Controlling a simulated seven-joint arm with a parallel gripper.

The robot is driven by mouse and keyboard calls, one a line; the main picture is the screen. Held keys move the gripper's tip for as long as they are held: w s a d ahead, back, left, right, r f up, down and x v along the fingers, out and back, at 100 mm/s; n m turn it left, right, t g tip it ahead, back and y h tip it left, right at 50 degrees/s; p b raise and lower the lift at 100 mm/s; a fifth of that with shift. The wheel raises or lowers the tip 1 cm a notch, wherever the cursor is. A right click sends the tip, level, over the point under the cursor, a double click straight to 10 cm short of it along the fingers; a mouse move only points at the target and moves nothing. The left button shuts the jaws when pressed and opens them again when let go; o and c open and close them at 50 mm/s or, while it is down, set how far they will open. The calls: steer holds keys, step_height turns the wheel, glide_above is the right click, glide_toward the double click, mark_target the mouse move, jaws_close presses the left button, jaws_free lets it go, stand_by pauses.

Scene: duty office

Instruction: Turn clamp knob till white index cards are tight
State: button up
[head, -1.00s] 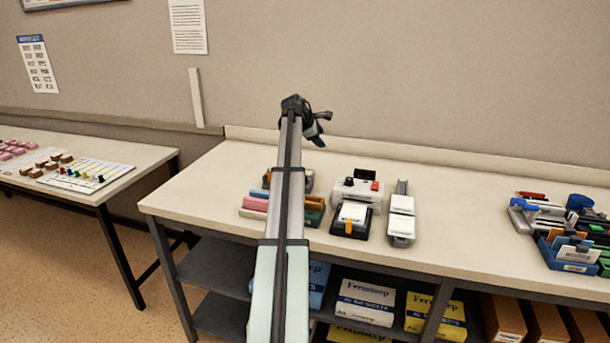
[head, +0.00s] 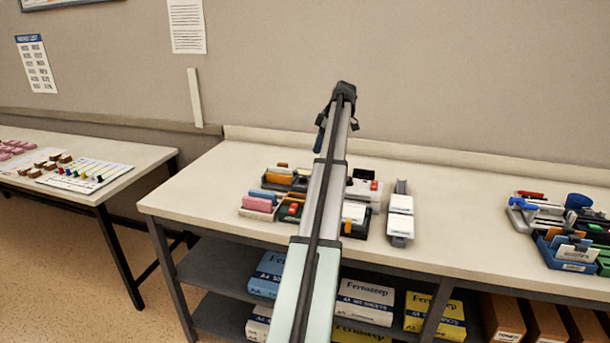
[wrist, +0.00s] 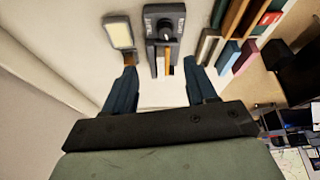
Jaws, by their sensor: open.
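In the wrist view, a dark grey device (wrist: 163,45) with a round dark knob (wrist: 165,27) lies ahead between my fingers' lines, with an orange strip at its near end. I cannot tell which device this is in the head view. A grey holder with white cards (head: 400,208) stands right of my arm in the head view. A white-topped dark unit (wrist: 118,33) is left of the knob device in the wrist view. My gripper (wrist: 163,84) is open and empty, its fingers apart from the devices. In the head view, its tips (head: 322,138) are partly hidden by my arm.
Pink and blue blocks (head: 258,201) and other coloured items crowd the bench left of my arm. A white device with a red button (head: 364,187) stands close right. Stationery trays (head: 570,262) are far right. Bench between the card holder and trays is clear.

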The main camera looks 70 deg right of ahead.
mark_target(303, 177)
steer(key=x, duration=0.9)
steer(key=a+x, duration=0.1)
steer(key=x, duration=0.3)
steer(key=shift+f, duration=0.4)
steer(key=shift+a, duration=0.1)
steer(key=c, duration=1.1)
